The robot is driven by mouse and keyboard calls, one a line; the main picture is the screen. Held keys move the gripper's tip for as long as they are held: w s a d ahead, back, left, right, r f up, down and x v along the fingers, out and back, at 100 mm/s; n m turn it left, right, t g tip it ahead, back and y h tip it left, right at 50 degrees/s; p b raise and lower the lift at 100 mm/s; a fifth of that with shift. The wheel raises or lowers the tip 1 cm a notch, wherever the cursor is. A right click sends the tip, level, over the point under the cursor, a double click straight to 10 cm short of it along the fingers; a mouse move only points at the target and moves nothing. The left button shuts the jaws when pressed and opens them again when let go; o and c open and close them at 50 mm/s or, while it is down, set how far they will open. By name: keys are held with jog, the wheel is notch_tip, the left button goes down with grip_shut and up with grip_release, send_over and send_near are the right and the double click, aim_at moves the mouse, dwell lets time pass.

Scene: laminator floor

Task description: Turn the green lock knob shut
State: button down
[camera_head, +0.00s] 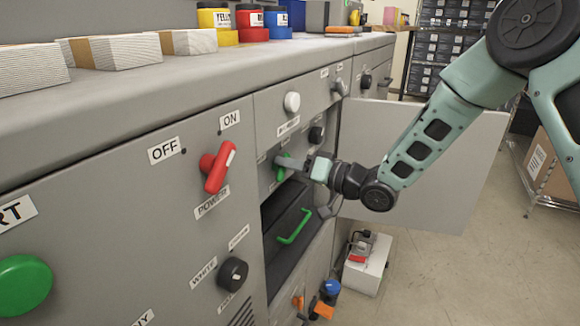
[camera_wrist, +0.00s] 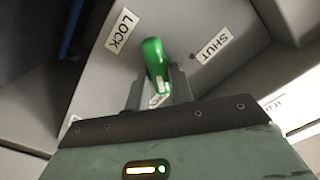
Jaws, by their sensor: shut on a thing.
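The green lock knob (camera_wrist: 154,60) is on a grey panel, between a LOCK label (camera_wrist: 122,30) and a SHUT label (camera_wrist: 215,44) in the wrist view. In the head view the knob (camera_head: 282,170) is partly hidden by my gripper (camera_head: 290,163). My gripper, also seen in the wrist view (camera_wrist: 160,88), is shut on the knob, with one finger on each side of it. In the wrist view the knob's long part points up between the two labels, leaning slightly toward LOCK.
Below the knob is an open compartment with a green handle (camera_head: 295,227). A grey door (camera_head: 440,150) stands open behind my arm. A red power knob (camera_head: 217,168), a black dial (camera_head: 232,273) and a white knob (camera_head: 292,102) stick out of the panel nearby.

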jog(key=n+b, duration=0.4)
jog(key=n, duration=0.1)
jog(key=n+b, duration=0.4)
jog(key=n, duration=0.2)
jog(key=s+n+b, duration=0.1)
jog(key=n+b, duration=0.4)
jog(key=shift+s+a+f, duration=0.1)
jog(key=shift+a+f, duration=0.1)
jog(key=shift+a, duration=0.15)
jog(key=shift+n, duration=0.4)
jog(key=c, duration=1.2)
grip_release()
jog(key=shift+r, duration=0.1)
jog(key=shift+c, duration=0.2)
jog(key=p+v, duration=0.2)
jog(key=v, duration=1.5)
jog(key=shift+s+p, duration=0.2)
jog(key=shift+p, duration=0.2)
jog(key=shift+d, duration=0.1)
